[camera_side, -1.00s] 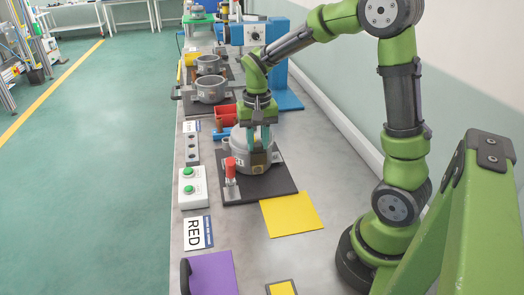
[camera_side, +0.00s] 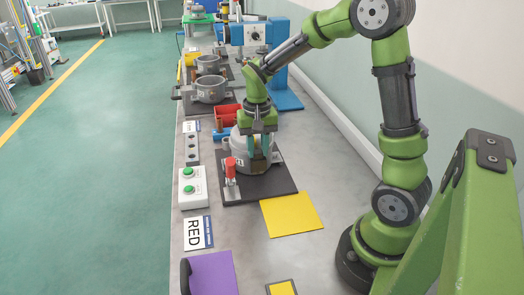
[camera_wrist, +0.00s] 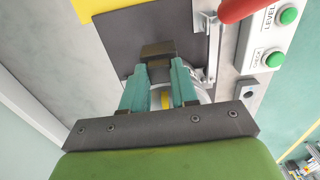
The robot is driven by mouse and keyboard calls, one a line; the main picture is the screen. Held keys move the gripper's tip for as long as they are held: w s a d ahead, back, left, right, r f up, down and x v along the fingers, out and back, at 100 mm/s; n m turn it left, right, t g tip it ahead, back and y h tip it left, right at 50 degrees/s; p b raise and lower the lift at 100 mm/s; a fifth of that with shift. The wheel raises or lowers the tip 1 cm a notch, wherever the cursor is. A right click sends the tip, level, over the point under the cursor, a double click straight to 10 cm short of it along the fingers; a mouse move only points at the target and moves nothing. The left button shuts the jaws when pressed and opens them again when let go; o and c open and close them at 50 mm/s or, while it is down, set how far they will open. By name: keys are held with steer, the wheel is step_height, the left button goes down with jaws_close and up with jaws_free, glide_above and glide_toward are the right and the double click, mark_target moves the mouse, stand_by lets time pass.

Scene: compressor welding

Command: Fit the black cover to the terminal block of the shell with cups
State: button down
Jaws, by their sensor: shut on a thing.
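The shell (camera_side: 240,159) is a grey round housing standing on a black mat (camera_side: 281,181) in the side view. My gripper (camera_side: 264,158) points down at its near right side, with teal fingers. In the wrist view my gripper (camera_wrist: 158,72) is shut on a dark block, the black cover (camera_wrist: 157,50), which sits at the fingertips. The cover is mostly hidden by the fingers in the side view. The terminal block is hidden, so I cannot tell whether the cover touches it. A small part of the shell and a yellow patch (camera_wrist: 166,100) show between the fingers.
A red-handled clamp (camera_side: 230,169) stands at the mat's left front, close to the shell. A white box with green buttons (camera_side: 192,187) lies left of it. A red bin (camera_side: 228,117) and other grey shells (camera_side: 210,89) stand behind. A yellow sheet (camera_side: 291,214) lies in front.

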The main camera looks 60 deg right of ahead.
steer(key=shift+f, duration=0.95)
steer(key=shift+f, duration=0.1)
steer(key=c, duration=0.8)
jaws_free()
step_height(320, 180, up, 17)
steer(key=shift+f, duration=0.1)
